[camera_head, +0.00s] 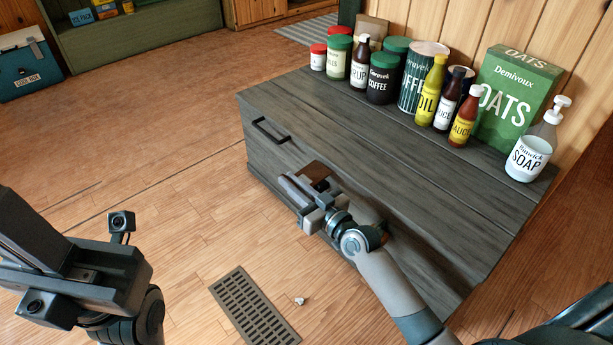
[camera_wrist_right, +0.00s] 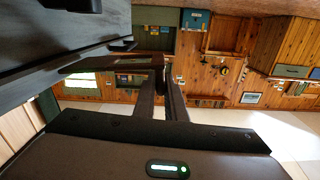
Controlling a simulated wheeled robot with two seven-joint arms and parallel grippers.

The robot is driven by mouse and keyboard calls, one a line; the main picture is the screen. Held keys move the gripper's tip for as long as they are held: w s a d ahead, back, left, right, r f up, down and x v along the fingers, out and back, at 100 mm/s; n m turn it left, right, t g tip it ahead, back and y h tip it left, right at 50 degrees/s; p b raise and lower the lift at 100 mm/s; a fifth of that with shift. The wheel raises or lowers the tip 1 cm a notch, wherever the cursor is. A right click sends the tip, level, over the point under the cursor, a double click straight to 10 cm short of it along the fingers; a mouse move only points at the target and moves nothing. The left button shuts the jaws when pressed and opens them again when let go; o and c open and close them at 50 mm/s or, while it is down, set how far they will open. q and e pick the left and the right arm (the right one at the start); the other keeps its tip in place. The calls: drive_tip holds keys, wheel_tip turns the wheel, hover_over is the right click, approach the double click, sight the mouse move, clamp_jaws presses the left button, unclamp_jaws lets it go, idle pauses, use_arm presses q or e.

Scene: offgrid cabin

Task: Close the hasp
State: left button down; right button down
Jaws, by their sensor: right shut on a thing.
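A grey wooden chest (camera_head: 390,185) stands on the floor with its lid down. The brown hasp (camera_head: 315,171) shows at the lid's front edge, partly covered by my right gripper. In the right wrist view the hasp plate (camera_wrist_right: 108,63) sticks out from the chest toward the fingers. My right gripper (camera_head: 288,184) is at the chest's front, shut on the hasp; its fingers (camera_wrist_right: 163,90) meet the plate's outer end in the wrist view. The part of the hasp between the fingers is hidden. My left gripper (camera_head: 40,245) is at the lower left, away from the chest; its jaw opening cannot be made out.
Several jars, bottles, an oats box (camera_head: 515,100) and a soap pump bottle (camera_head: 530,150) stand along the lid's back. A black handle (camera_head: 268,132) is on the chest's front. A floor grate (camera_head: 252,305) and a small pale object (camera_head: 299,301) lie in front.

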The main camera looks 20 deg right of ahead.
drive_tip(key=shift+a+f+n+b, duration=0.15)
drive_tip(key=shift+f+n+b, duration=0.2)
drive_tip(key=shift+f+n, duration=0.35)
drive_tip(key=shift+s+f, duration=0.1)
drive_tip(key=shift+f, duration=0.3)
drive_tip(key=shift+a+f+n+b, duration=0.1)
drive_tip(key=shift+f+n+b, duration=0.25)
drive_tip(key=shift+f+n, duration=0.5)
drive_tip(key=shift+f+n, duration=0.85)
drive_tip(key=shift+f, duration=0.15)
